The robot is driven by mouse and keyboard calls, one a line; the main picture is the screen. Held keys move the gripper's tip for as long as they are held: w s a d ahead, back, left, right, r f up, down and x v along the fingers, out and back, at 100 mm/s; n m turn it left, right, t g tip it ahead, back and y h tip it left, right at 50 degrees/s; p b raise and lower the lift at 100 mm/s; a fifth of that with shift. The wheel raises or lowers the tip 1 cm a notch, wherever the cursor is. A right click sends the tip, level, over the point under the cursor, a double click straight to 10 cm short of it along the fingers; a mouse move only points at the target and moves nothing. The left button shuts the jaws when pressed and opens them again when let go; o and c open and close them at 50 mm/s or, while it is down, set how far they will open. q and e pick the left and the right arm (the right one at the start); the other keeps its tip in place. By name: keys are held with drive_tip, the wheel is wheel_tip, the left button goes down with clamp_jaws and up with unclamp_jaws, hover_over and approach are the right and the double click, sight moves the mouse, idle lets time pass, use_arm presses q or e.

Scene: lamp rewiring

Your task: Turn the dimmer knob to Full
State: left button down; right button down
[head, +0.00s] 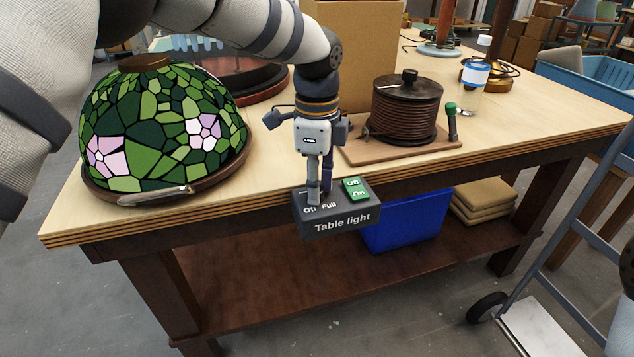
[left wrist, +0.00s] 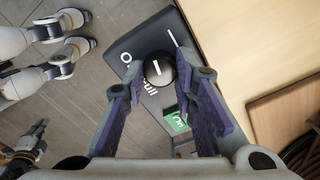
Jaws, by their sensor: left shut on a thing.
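The dark dimmer box (head: 340,222), labelled "Table light", sits at the table's front edge. "Off" and "Full" are printed on its top beside a green switch (head: 356,188). My left gripper (head: 320,190) points down onto the box. In the left wrist view, the round black dimmer knob (left wrist: 159,69) is between the fingers, and the gripper is shut on it. A short white line shows on the knob, with part of the "Full" lettering near it. In the head view the fingers hide the knob. What looks like my right gripper (left wrist: 28,143) is small at the lower left there.
A green stained-glass shade (head: 150,130) stands on the table left of the box. A cable spool (head: 405,110) on a wooden board (head: 430,149) is behind to the right, near a cardboard box (head: 352,50) and a bottle (head: 474,80). A blue bin (head: 405,222) is below.

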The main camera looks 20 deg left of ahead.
use_arm(q)
drive_tip(key=m, duration=0.6)
drive_tip(key=shift+s+f, duration=0.1)
drive_tip(key=shift+f, duration=0.05)
drive_tip(key=m, duration=0.6)
drive_tip(key=shift+b, duration=0.3)
drive_tip(key=m, duration=0.5)
drive_tip(key=shift+s+a, duration=0.1)
drive_tip(key=m, duration=0.6)
drive_tip(key=shift+b, duration=0.4)
use_arm(e)
drive_tip(key=shift+s+f+g, duration=0.3)
drive_tip(key=shift+s+f, duration=0.55)
drive_tip(key=shift+s, duration=0.05)
use_arm(q)
drive_tip(key=c, duration=1.3)
unclamp_jaws()
